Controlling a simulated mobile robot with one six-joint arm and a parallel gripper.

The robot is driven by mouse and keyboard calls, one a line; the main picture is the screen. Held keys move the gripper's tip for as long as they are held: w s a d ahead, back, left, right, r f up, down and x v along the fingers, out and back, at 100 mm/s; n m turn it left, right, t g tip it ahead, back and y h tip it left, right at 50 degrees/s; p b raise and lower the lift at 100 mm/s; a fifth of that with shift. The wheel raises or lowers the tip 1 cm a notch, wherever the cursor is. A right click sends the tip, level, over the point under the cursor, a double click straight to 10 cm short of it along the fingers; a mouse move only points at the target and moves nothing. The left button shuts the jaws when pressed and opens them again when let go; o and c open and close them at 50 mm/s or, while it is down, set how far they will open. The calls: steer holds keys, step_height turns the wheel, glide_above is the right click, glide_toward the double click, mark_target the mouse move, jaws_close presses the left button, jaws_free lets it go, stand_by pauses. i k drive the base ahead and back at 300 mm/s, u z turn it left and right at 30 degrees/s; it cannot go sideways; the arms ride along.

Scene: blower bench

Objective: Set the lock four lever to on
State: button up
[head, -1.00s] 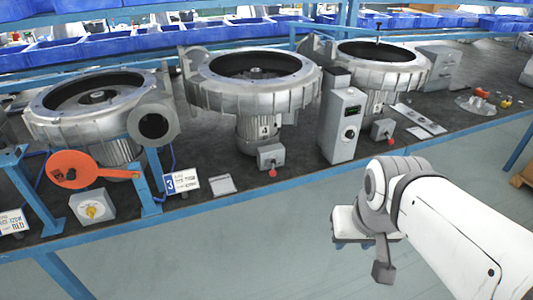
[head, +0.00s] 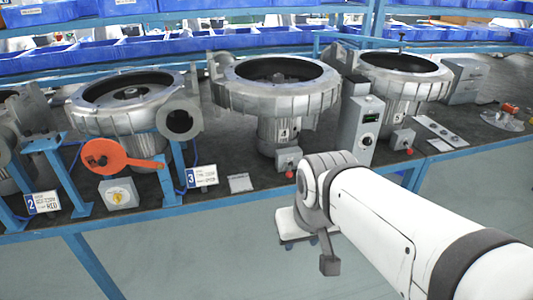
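A blower marked 4 (head: 280,90) stands on the bench at the middle of the head view. In front of its motor is a small grey lock box (head: 287,158) with a short lever ending in a red knob (head: 289,173). The knob is at the lower front of the box, and its on or off marking is too small to read. My gripper (head: 318,228) is at the end of my white arm, in front of the bench, lower right of this lever and apart from it.
A grey control cabinet (head: 362,128) stands right of blower four. A similar red-knobbed box (head: 404,139) is farther right. At left are an orange disc handle (head: 105,156), a yellow-knobbed box (head: 118,193) and number signs (head: 200,176).

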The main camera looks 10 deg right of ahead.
mark_target(289, 174)
steer(key=z, duration=0.05)
steer(key=i, duration=1)
steer(key=u, duration=0.1)
